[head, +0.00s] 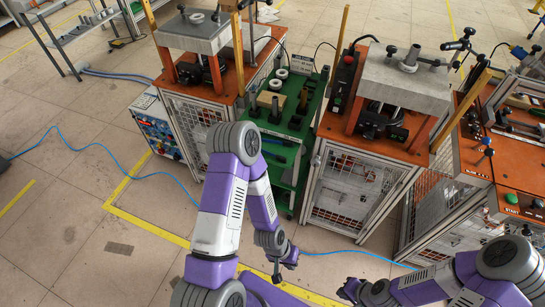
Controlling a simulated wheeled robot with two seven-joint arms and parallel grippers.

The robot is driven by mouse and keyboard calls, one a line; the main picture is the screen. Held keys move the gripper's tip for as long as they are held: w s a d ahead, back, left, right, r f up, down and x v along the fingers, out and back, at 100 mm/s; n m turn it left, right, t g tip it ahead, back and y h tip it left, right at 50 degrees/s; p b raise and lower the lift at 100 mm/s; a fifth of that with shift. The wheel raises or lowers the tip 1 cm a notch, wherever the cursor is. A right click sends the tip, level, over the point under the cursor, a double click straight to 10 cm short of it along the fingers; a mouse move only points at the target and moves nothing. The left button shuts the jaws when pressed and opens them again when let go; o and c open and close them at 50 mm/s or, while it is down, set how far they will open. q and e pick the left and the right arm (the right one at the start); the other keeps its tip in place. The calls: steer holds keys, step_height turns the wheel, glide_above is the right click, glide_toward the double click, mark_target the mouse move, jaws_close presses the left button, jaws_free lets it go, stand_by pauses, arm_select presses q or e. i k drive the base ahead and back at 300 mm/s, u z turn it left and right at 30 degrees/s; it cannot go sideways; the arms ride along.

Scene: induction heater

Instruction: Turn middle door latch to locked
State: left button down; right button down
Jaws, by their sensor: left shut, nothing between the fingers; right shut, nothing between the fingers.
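The middle cabinet has a mesh door (345,190) in a light metal frame, below its orange top. A small dark fitting (316,160) at the door's upper left edge may be the latch; it is too small to tell its position. My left gripper (277,275) is shut and empty, pointing down over the floor, in front of and left of the middle door and apart from it. My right gripper (347,292) is shut and empty near the bottom edge of the picture, in front of the middle cabinet and away from the door.
A green cart (292,135) with tools and rings stands between the left cabinet (192,120) and the middle one. A right cabinet (440,215) has an orange panel with a green START button (511,199). Blue hoses (345,252) lie on the floor. Open floor is at the left.

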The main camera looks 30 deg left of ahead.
mark_target(316, 162)
steer(key=u, duration=0.5)
steer(key=k, duration=1.1)
steer(key=u, duration=0.95)
steer(key=i, duration=1.8)
steer(key=z, duration=0.75)
